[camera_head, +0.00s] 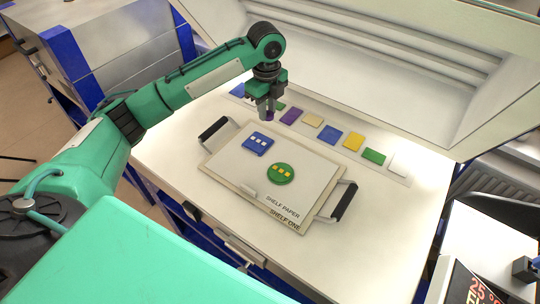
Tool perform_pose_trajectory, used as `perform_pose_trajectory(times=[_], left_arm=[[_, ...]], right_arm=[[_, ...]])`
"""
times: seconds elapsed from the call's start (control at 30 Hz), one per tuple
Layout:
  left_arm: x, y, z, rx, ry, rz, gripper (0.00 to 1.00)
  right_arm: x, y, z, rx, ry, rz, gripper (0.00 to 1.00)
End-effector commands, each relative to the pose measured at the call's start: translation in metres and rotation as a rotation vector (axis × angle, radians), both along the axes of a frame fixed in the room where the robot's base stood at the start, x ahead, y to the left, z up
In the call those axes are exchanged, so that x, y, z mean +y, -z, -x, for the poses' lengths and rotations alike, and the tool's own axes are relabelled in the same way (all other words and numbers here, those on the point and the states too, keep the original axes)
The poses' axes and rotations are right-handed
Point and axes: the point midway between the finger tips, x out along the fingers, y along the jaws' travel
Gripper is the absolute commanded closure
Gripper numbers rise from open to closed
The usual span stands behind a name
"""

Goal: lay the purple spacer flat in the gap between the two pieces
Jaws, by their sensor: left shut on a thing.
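My left gripper (268,114) is shut on a small purple spacer (269,117), which shows between and just below its fingertips. It hangs behind the tray, above the row of coloured sheets. A blue square piece (259,150) with small white tiles lies on the shelf paper (315,177). A green round piece (281,180) with small yellow tiles lies nearer the front and a little right. A narrow gap of bare paper separates the two pieces. My right gripper is not in view.
The shelf board (244,192) has black handles at left (213,129) and right (344,203). Several coloured squares, including a purple one (291,116), lie in a row behind. The raised kiln lid (380,75) stands behind.

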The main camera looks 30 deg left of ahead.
Motion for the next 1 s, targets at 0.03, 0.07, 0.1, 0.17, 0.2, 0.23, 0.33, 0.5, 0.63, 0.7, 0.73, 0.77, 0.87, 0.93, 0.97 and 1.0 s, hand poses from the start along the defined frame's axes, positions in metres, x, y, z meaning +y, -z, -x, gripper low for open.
perform_pose_trajectory(times=[0.03, 0.07, 0.1, 0.17, 0.2, 0.23, 0.33, 0.5, 0.63, 0.7, 0.73, 0.77, 0.87, 0.93, 0.97, 1.0], left_arm=[[0.0, 0.014, 0.001, 0.007, 0.0, 0.0, 0.97], [0.0, 0.022, 0.002, 0.007, -0.001, -0.001, 0.97], [0.0, 0.033, 0.002, 0.006, -0.001, -0.001, 0.97], [0.0, 0.049, 0.002, 0.007, -0.002, -0.001, 0.97], [0.0, 0.06, 0.002, 0.006, -0.002, -0.001, 0.97], [0.0, 0.068, 0.002, 0.007, -0.002, 0.0, 0.97], [0.0, 0.094, 0.002, 0.006, -0.001, -0.001, 0.97], [0.0, 0.123, 0.001, 0.003, -0.001, 0.0, 0.97], [0.0, 0.133, 0.001, 0.001, -0.001, 0.0, 0.97], [0.0, 0.137, 0.001, 0.002, -0.001, -0.001, 0.97], [0.0, 0.14, 0.001, 0.002, -0.001, -0.001, 0.97], [0.0, 0.144, 0.001, 0.002, -0.002, -0.001, 0.97], [-0.001, 0.159, 0.001, 0.003, -0.003, 0.0, 0.97], [0.0, 0.17, 0.001, 0.003, -0.002, -0.001, 0.97], [0.0, 0.173, 0.001, 0.002, -0.002, -0.001, 0.97], [0.0, 0.175, 0.001, 0.001, -0.001, 0.0, 0.97]], right_arm=[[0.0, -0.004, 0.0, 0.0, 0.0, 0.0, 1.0], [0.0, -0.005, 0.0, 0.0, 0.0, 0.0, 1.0], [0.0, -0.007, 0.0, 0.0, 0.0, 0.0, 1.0], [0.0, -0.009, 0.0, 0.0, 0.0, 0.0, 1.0], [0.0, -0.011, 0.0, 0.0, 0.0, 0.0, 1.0], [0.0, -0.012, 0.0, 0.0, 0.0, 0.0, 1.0], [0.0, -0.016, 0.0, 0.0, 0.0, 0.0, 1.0], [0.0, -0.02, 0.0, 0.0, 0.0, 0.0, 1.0], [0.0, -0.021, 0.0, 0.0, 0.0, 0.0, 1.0], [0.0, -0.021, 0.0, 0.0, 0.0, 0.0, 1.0], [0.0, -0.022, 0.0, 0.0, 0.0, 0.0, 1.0], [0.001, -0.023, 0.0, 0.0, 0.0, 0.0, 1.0], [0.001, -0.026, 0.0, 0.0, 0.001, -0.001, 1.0], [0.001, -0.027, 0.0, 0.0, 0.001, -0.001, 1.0], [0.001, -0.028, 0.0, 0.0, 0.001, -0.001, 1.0], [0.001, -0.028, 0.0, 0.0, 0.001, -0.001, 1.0]])
